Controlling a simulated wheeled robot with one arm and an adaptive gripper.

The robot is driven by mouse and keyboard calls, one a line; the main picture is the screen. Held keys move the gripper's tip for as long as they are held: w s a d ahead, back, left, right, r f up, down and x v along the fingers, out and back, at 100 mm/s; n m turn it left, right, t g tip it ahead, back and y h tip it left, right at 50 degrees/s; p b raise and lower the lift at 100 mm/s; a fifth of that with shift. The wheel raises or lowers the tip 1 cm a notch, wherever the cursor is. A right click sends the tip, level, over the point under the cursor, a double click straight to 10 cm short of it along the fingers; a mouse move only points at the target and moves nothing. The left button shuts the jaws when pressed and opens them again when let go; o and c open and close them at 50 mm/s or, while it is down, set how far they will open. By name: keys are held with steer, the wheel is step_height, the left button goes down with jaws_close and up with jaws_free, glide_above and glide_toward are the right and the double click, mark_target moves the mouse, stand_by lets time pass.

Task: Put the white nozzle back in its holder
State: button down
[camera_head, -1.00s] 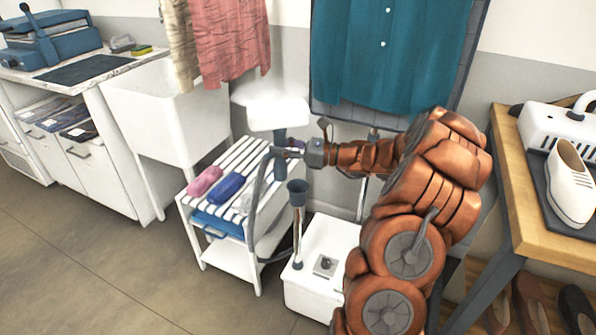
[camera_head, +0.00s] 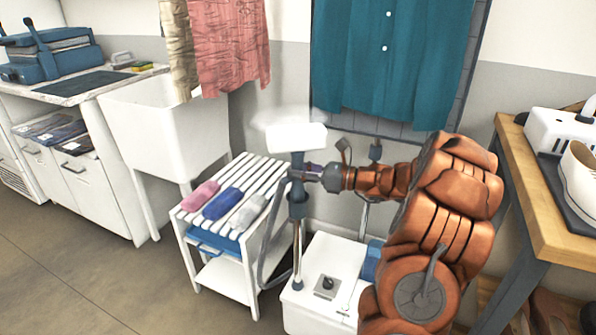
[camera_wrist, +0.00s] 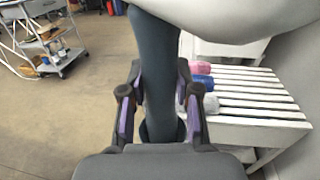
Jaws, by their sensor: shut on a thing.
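The white nozzle (camera_head: 296,137) has a broad white head on a dark blue-grey handle, with pale vapour around its top. My gripper (camera_head: 300,173) is shut on the handle, and the nozzle is about upright. The holder (camera_head: 298,207) is a dark cup on a thin metal pole, directly below the gripper. In the wrist view the handle (camera_wrist: 157,70) runs down between my gripper's fingers (camera_wrist: 160,98) towards the dark cup rim (camera_wrist: 179,131). I cannot tell whether the handle's lower end is inside the cup or just above it.
A grey hose (camera_head: 266,250) loops down beside the pole. The pole rises from a white steamer base (camera_head: 318,262). A white slatted rack (camera_head: 248,168) with pink, blue and grey rolled cloths stands to the left. A teal shirt (camera_head: 390,70) hangs behind. A wooden table (camera_head: 535,200) is at right.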

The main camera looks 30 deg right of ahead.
mark_target(298, 182)
steer(key=shift+f+b, duration=0.85)
steer(key=shift+f, duration=0.4)
steer(key=shift+p, duration=1.1)
steer(key=shift+f, duration=0.6)
stand_by(0.8)
steer(key=c, duration=1.1)
jaws_free()
steer(key=shift+p+v, duration=2.45)
steer(key=shift+v, duration=3.05)
